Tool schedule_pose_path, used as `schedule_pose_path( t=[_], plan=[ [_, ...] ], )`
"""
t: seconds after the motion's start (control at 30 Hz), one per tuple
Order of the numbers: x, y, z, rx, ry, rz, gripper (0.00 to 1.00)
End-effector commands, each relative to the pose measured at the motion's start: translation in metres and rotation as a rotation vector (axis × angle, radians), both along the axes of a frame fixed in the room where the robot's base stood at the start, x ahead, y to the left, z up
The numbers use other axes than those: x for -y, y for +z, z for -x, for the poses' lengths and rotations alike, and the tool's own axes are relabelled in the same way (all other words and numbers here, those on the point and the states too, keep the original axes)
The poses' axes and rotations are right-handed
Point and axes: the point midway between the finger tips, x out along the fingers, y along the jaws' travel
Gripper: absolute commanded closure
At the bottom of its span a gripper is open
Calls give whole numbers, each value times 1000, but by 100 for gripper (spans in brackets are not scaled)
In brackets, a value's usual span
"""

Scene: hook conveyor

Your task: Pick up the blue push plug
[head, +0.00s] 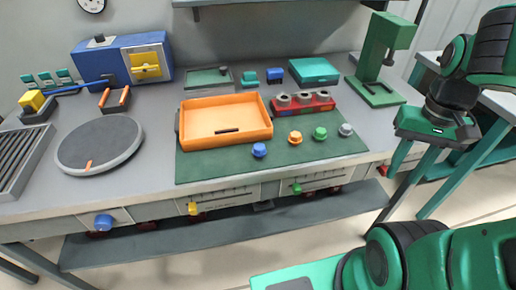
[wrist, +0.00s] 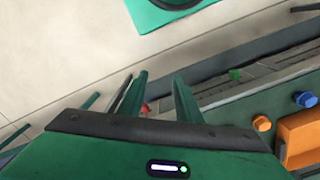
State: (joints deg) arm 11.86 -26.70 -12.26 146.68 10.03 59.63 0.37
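The blue push plug (head: 259,150) stands on the green mat (head: 210,168), just in front of the orange tray, at the left end of a row of coloured plugs. In the wrist view a blue plug (wrist: 305,99) shows at the right edge, near an orange one (wrist: 262,123). My gripper (wrist: 160,75) is open and empty, with its two green fingers apart. In the head view it hangs off the right end of the bench, well to the right of the blue plug and touching nothing.
Orange (head: 295,137), green (head: 320,133) and grey (head: 345,129) plugs stand right of the blue one. The orange tray (head: 212,104) and a red holder (head: 302,110) are behind. A green press (head: 375,91) stands at the back right. A blue knob (head: 103,222) is on the bench front.

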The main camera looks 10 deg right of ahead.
Motion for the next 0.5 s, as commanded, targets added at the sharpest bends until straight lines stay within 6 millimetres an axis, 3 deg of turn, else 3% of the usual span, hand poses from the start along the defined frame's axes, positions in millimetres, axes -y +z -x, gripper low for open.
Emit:
schedule_pose_path(
  t=[0.17, 0.23, 0.33, 0.5],
  plan=[
    [0, 0, 0, 0, 0, 0, 69],
    [0, 0, 0, 0, -1, 0, 57],
    [-2, 8, 7, 14, -18, 4, 55],
    [-14, 21, -27, 11, -137, 29, 55]
  ],
)
